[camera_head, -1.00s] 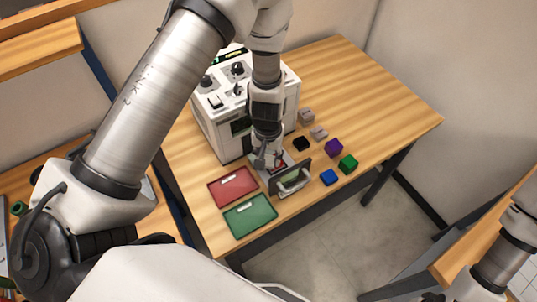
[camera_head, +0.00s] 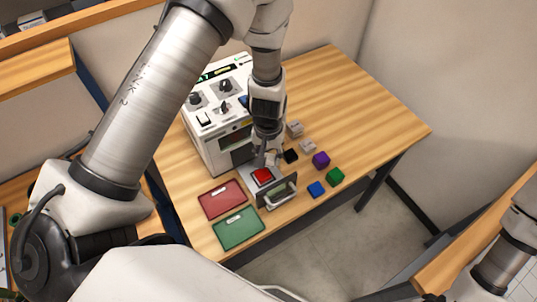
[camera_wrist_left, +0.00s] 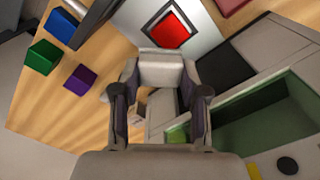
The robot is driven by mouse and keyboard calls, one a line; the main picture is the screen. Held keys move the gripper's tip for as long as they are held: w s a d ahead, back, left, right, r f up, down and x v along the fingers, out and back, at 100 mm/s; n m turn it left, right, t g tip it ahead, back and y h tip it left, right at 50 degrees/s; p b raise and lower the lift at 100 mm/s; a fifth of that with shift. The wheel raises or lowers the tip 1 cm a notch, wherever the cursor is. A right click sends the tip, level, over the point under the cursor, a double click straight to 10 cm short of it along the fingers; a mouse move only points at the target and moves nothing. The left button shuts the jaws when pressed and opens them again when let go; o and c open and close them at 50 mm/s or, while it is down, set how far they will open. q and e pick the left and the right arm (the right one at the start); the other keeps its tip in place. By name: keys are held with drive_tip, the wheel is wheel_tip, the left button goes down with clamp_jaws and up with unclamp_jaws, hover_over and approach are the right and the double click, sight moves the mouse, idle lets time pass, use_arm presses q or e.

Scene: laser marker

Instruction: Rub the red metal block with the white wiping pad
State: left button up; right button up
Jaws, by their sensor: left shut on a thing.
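The red metal block (camera_head: 262,176) lies on the pulled-out drawer tray (camera_head: 250,168) of the white machine. My left gripper (camera_head: 264,153) is just behind the block, on the machine side, pointing down. It is shut on the white wiping pad (camera_wrist_left: 162,69), which sits between its fingers. In the wrist view the pad and the block appear apart; their height difference is hard to tell. My right gripper is out of view.
The white machine (camera_head: 205,148) stands behind the drawer, whose upright front has a handle (camera_head: 281,197). A red tray (camera_head: 222,200) and a green tray (camera_head: 238,229) lie left. The table's far right is clear.

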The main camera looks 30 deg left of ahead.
use_arm(q)
drive_tip(key=shift+w+r+p, duration=0.1)
drive_tip(key=shift+r+p, duration=0.55)
drive_tip(key=shift+r, duration=0.3)
drive_tip(key=shift+r+p, duration=0.4)
drive_tip(key=shift+r, duration=0.2)
